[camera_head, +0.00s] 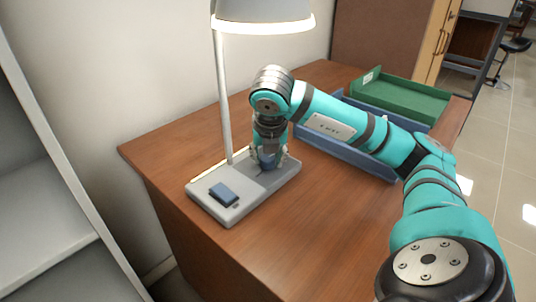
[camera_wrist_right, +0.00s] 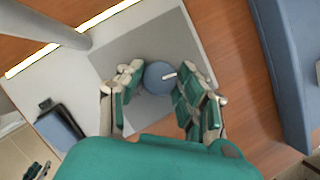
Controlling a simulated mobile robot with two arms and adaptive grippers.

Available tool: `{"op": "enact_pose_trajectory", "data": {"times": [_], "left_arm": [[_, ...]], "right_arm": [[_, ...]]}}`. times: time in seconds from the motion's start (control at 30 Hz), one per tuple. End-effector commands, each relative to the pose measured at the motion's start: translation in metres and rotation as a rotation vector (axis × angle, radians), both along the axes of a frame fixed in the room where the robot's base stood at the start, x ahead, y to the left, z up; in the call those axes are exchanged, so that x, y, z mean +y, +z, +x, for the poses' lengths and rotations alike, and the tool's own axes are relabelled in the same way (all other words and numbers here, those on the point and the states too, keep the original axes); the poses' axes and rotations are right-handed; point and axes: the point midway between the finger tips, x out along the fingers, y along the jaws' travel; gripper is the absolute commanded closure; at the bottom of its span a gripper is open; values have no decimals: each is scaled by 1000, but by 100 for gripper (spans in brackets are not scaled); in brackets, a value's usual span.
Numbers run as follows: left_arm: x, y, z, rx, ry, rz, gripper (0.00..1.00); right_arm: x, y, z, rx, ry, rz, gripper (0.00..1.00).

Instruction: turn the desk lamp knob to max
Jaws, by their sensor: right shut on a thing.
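The desk lamp has a pale grey base (camera_head: 232,211), a thin upright post (camera_head: 223,95) and a lit shade (camera_head: 262,20) above. The blue round knob (camera_wrist_right: 159,77) sits on the grey panel of the base, with a white pointer mark toward its right side in the right wrist view. My right gripper (camera_head: 268,160) points down over the base, its fingers on either side of the knob and shut on it; it also shows in the right wrist view (camera_wrist_right: 153,88). The knob is mostly hidden by the fingers in the head view. My left gripper is not in view.
A blue rocker switch (camera_head: 223,194) is on the near end of the lamp base. A blue tray (camera_head: 340,150) and a green tray (camera_head: 400,98) stand to the right on the wooden desk (camera_head: 300,235). The desk's front part is clear. A wall is behind the lamp.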

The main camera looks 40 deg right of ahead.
Motion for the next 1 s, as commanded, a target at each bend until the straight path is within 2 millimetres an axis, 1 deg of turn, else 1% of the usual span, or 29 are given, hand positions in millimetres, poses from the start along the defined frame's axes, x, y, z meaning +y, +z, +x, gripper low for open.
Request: {"op": "enact_pose_trajectory", "data": {"times": [0.03,0.07,0.23,0.47,0.57,0.67,0.87,1.0], "left_arm": [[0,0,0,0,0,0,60],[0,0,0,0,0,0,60],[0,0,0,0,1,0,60],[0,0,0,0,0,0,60],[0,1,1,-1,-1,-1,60],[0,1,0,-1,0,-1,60],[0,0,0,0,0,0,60],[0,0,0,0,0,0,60]], "right_arm": [[0,0,0,0,-1,0,96],[0,0,0,0,-1,0,62],[0,0,0,0,0,0,41],[0,0,0,0,0,0,41],[1,4,-1,-1,0,0,41],[4,15,-3,-5,1,1,41],[12,50,-15,-8,2,0,41],[15,60,-18,-6,2,-3,41]]}}
